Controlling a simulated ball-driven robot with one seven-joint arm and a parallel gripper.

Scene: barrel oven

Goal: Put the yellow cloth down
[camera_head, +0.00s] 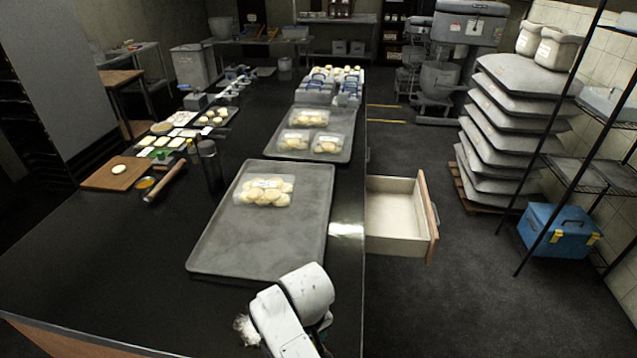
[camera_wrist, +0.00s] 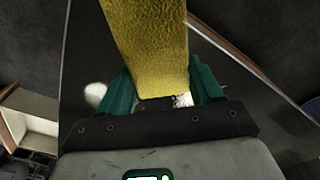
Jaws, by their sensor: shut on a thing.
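The yellow cloth (camera_wrist: 148,40) shows only in the wrist view, as a long flat strip running from the top edge down between my gripper's teal fingers. My gripper (camera_wrist: 165,88) is shut on it. The dark worktop lies behind the cloth, but I cannot tell whether the cloth touches it. In the head view my pale arm covers most of the gripper at the near end of the dark worktop (camera_head: 130,240), and the cloth is hidden.
A small white lump (camera_head: 246,328) lies on the worktop beside my arm. A grey tray (camera_head: 225,245) with bagged dough rounds (camera_head: 265,190) is just beyond. An open drawer (camera_head: 395,215) juts out on the right. The worktop's left near part is clear.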

